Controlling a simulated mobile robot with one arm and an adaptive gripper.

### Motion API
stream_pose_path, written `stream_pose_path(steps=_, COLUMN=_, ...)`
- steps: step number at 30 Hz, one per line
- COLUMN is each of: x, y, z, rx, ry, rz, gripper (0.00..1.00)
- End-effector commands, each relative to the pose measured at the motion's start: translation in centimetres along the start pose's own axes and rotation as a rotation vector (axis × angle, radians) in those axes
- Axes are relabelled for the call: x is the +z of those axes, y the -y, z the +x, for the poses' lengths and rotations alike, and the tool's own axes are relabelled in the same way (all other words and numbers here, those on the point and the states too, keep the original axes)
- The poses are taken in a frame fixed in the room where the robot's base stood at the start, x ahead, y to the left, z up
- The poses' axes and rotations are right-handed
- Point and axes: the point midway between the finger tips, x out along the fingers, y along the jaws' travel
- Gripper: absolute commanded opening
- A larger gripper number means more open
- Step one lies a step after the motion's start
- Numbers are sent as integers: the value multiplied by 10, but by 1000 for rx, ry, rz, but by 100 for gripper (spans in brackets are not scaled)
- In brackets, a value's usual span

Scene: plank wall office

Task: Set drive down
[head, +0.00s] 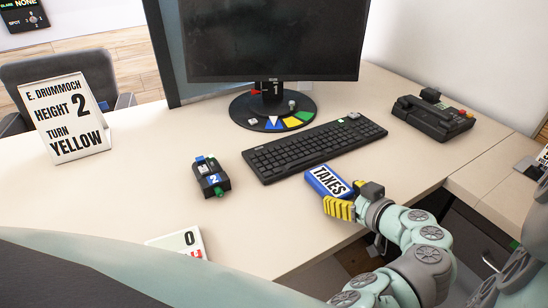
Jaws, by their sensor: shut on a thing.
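My gripper (341,207), with yellow ribbed fingers, is shut on the drive's near end. I cannot tell whether the drive touches the desk (280,220) or is held slightly above it. The finger on the far side is mostly hidden.
A keyboard (315,146) and a monitor (273,40) on a round base stand behind. A small black device (211,177) is to the left, a phone (433,117) at right. A sign (63,118) stands far left. A card (178,244) lies near the front edge. Desk between device and drive is clear.

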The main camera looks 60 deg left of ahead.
Motion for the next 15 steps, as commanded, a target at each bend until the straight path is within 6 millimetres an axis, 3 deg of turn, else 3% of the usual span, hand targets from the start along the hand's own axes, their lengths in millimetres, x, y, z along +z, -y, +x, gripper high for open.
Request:
stream_pose_path(steps=11, x=3, y=1, z=1, rx=0, ry=-3, rz=-3, gripper=26)
stream_pose_path(steps=12, x=3, y=1, z=1, rx=0, ry=-1, rz=-2, gripper=74)
stream_pose_path(steps=15, x=2, y=1, z=1, rx=-1, ry=-1, rz=-2, gripper=84)
